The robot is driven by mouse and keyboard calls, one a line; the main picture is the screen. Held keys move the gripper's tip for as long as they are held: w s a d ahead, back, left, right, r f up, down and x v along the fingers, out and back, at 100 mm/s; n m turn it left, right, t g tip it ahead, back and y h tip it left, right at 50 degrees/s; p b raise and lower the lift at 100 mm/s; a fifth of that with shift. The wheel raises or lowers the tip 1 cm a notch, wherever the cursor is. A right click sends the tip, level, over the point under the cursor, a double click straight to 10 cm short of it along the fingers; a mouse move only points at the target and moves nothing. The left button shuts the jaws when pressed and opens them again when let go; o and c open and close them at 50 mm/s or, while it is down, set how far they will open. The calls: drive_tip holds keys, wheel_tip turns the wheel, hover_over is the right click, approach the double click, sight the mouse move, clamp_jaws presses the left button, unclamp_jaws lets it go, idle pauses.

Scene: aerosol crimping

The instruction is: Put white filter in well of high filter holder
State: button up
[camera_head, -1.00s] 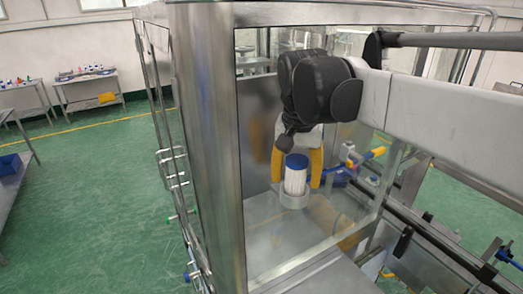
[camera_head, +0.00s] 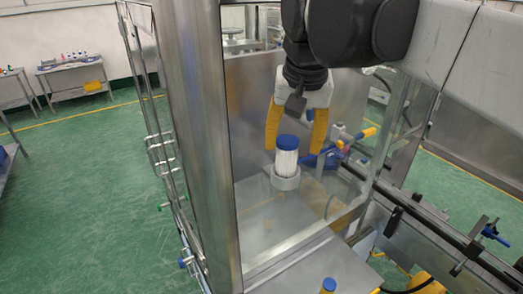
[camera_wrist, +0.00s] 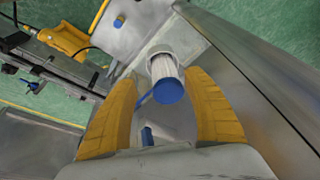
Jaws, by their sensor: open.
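The white filter (camera_head: 286,162) is a pleated white cylinder with a blue cap. It stands upright in the well of a pale round holder (camera_head: 286,182) on a metal ledge inside the machine. It also shows in the wrist view (camera_wrist: 165,75), cap towards me. My gripper (camera_head: 294,149) is open, with its yellow fingers on either side of the filter's top and apart from it. In the wrist view my gripper (camera_wrist: 163,74) shows a gap on both sides of the filter. The filter's lower end is hidden inside the holder.
A thick metal post (camera_head: 197,120) stands left of the ledge. A blue and yellow handle (camera_head: 340,147) lies behind and right of the filter. A small blue-capped item (camera_head: 328,286) stands on the front metal surface. A conveyor rail (camera_head: 430,220) runs along the right.

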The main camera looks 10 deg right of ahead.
drive_tip(key=s+f+n+t, duration=0.2)
drive_tip(key=s+f, duration=0.2)
drive_tip(key=f, duration=0.4)
drive_tip(key=s+f+n+t, duration=0.1)
drive_tip(key=s+f+t, duration=0.1)
drive_tip(key=s+f, duration=0.3)
wheel_tip(320, 180, down, 4)
drive_tip(key=shift+d+f+n, duration=0.1)
drive_tip(key=shift+d+n, duration=0.25)
drive_tip(key=shift+n, duration=0.05)
drive_tip(key=shift+s, duration=0.1)
